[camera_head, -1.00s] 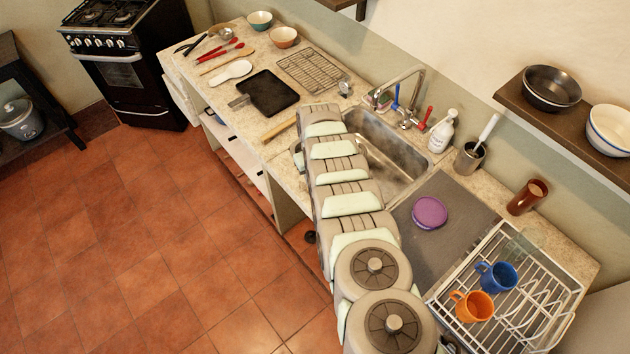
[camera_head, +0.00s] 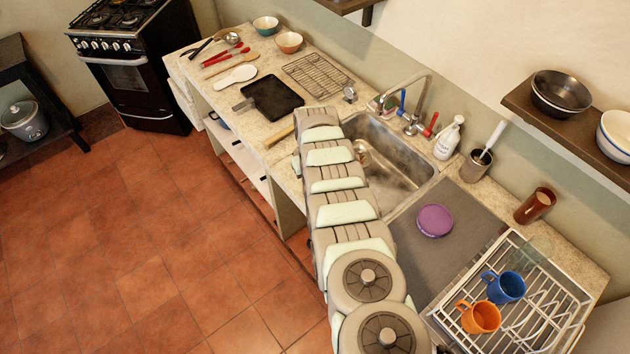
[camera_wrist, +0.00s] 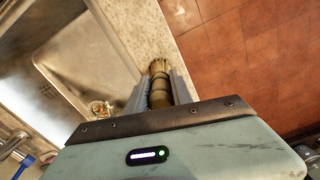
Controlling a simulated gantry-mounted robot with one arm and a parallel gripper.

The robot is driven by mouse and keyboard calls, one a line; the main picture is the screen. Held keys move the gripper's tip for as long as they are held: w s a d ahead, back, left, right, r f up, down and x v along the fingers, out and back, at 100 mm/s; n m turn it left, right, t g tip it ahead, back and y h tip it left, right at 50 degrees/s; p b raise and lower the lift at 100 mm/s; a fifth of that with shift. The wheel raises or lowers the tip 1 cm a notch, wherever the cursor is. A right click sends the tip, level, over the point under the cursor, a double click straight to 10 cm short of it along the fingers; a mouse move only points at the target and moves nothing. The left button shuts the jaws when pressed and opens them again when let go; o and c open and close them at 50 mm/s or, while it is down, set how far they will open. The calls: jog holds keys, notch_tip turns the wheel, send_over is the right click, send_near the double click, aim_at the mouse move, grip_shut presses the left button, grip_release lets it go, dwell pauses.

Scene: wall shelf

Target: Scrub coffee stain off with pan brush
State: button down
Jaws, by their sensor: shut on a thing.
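In the wrist view, my gripper (camera_wrist: 158,88) is shut on the pan brush (camera_wrist: 159,84), a ribbed, tan-brown cylinder with a lighter flared end. It is seen nearly end-on over the counter strip beside the sink. In the head view, my arm hides the gripper. A wooden handle-like piece (camera_head: 280,137) shows left of my arm's far end; I cannot tell if it belongs to the brush. A black square pan (camera_head: 271,95) lies on the counter further left. I cannot make out a coffee stain clearly in either view.
The steel sink (camera_head: 398,180) lies right of my arm, with a tap (camera_head: 422,98) behind it. A brownish round thing (camera_wrist: 100,108) lies in the sink. A purple disc (camera_head: 435,220), dish rack (camera_head: 553,292) and soap bottle (camera_head: 448,138) are further right. Open floor (camera_head: 150,250) lies in front.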

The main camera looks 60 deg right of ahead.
jog(key=shift+w+a+r+p, duration=0.1)
jog(key=shift+a+p, duration=0.4)
jog(key=shift+p, duration=0.5)
jog(key=shift+s+a+p, duration=0.35)
jog(key=shift+s+p, duration=0.05)
jog(key=shift+p, duration=0.65)
jog(key=shift+s, duration=0.1)
jog(key=shift+s+a+p, duration=0.1)
jog(key=shift+s+p, duration=0.25)
jog(key=shift+p, duration=0.3)
jog(key=shift+s, duration=0.1)
jog(key=shift+s+d, duration=0.25)
jog(key=shift+d, duration=0.1)
jog(key=shift+d+b, duration=0.1)
jog(key=shift+b, duration=0.3)
jog(key=shift+d+f, duration=0.1)
jog(key=shift+f, duration=0.1)
